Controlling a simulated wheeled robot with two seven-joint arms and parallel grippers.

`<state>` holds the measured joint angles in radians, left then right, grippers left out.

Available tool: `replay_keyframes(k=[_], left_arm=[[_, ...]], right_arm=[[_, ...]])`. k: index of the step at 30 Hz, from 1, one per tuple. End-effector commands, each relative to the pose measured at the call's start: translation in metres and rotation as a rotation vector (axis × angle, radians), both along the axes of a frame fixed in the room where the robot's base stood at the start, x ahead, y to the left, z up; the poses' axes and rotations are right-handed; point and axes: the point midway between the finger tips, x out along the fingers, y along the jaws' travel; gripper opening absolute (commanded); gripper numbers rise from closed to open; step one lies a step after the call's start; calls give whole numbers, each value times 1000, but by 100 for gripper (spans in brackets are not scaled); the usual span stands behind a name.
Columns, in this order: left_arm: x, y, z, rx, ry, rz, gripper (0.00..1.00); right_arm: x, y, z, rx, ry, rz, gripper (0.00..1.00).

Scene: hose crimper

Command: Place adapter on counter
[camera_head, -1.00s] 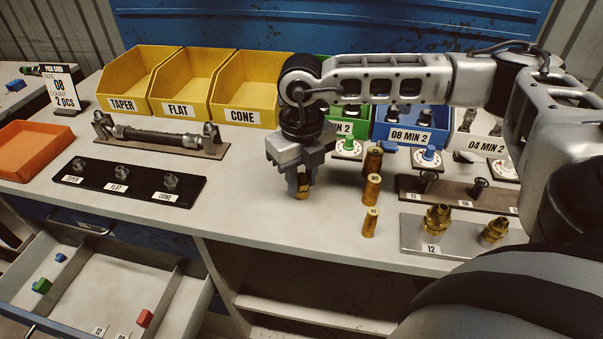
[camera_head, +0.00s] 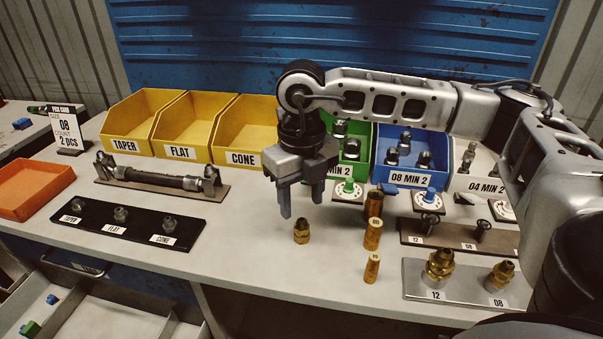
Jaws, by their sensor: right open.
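A small brass adapter (camera_head: 301,231) stands upright on the grey counter (camera_head: 235,262), left of the brass cylinders. My right gripper (camera_head: 301,206) is above it, fingers pointing down and apart, with nothing between them. A small gap shows between the fingertips and the adapter. My left gripper is not in view.
Several brass cylinders (camera_head: 372,234) stand just right of the adapter. A metal plate (camera_head: 450,291) labelled 12 and 08 holds two brass fittings. A black rack (camera_head: 125,225) and a hose on a stand (camera_head: 160,180) lie left. Yellow bins (camera_head: 185,140) stand behind. The counter's front middle is clear.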

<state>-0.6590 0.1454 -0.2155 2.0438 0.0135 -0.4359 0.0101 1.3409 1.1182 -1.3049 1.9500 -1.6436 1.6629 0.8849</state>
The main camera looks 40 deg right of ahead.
Motion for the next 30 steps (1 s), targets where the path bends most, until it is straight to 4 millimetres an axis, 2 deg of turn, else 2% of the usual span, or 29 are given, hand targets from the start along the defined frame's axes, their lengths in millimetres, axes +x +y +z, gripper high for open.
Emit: replay_keyframes(k=[3,10,15,30], left_arm=[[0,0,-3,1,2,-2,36],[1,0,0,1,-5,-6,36],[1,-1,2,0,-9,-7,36],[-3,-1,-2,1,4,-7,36]], right_arm=[[1,1,25,2,-5,1,48],[0,1,57,1,-1,2,48],[0,0,63,0,0,2,48],[0,0,62,0,1,1,48]])
